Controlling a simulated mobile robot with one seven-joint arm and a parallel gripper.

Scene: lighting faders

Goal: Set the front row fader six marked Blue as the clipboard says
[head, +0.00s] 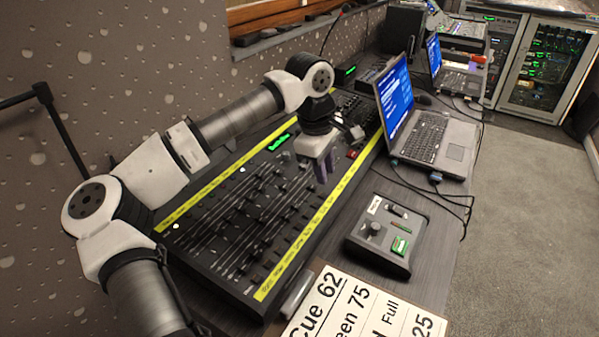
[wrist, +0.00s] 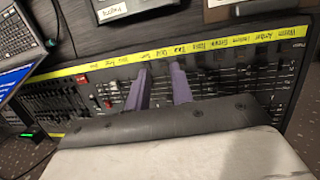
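The fader console (head: 215,208) is a long dark board with rows of faders and yellow label strips along both long edges. My gripper (head: 323,170) hangs over its right part, near the front strip. In the wrist view my two purple fingers (wrist: 160,80) stand apart over the front row, with a gap between them. I cannot tell whether a fader cap sits in that gap. The front label strip (wrist: 212,51) carries small names; I cannot make out Blue. The clipboard sheet (head: 345,308) is cut off; "Cue 62", "een 75", "d Full" and "25" show.
A small control box (head: 386,232) with a knob stands in front of the console. A laptop (head: 425,135) with a blue screen stands at the console's right end. Loose cables run beside it. Red caps (head: 352,153) show on the console right of my gripper.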

